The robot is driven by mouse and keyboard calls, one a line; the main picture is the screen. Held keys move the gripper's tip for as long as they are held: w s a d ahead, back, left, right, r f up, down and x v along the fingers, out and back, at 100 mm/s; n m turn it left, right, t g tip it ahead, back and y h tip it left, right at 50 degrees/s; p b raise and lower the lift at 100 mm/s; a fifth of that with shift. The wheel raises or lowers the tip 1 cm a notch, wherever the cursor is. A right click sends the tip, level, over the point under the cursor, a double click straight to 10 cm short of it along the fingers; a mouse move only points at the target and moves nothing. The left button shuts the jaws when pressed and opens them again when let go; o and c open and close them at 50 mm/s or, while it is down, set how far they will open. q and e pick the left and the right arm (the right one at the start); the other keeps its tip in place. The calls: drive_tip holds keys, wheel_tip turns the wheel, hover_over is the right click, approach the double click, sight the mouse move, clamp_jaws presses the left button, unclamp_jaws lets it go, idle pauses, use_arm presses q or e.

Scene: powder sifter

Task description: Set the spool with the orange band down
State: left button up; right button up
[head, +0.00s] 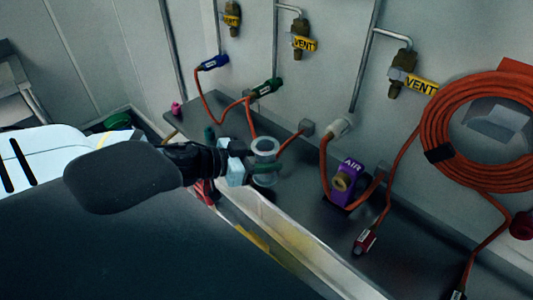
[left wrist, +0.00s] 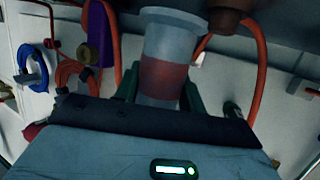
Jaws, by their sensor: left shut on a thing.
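The spool (head: 265,147) is pale grey with round flanges and stands roughly upright at the end of my left arm. In the left wrist view the spool (left wrist: 167,48) shows a red-orange band around its middle. My left gripper (head: 262,164) is shut on it, with dark green fingers on either side of the spool (left wrist: 161,94). The spool is over the dark shelf (head: 310,210) along the wall. I cannot tell whether its base touches the shelf. My right gripper is not in view.
A purple AIR block (head: 345,182) with a brass fitting stands on the shelf, right of the spool. Orange hoses run behind and beside it, with a coiled orange hose (head: 440,130) on the wall. A pale rail (head: 300,240) edges the shelf's front. VENT valves (head: 302,40) hang above.

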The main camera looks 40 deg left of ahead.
use_arm(q)
drive_tip(key=shift+s+a+r+p, duration=0.2)
drive_tip(key=shift+s+r+p, duration=0.15)
drive_tip(key=shift+s+p, duration=0.15)
drive_tip(key=shift+s+a, duration=0.2)
drive_tip(key=shift+s, duration=0.5)
drive_tip(key=s+a, duration=0.2)
drive_tip(key=s, duration=0.4)
drive_tip(key=shift+r+p, duration=0.15)
drive_tip(key=shift+p, duration=0.3)
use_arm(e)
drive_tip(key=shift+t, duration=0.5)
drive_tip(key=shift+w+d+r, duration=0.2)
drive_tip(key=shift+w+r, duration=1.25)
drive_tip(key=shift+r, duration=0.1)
use_arm(q)
drive_tip(key=shift+a, duration=0.1)
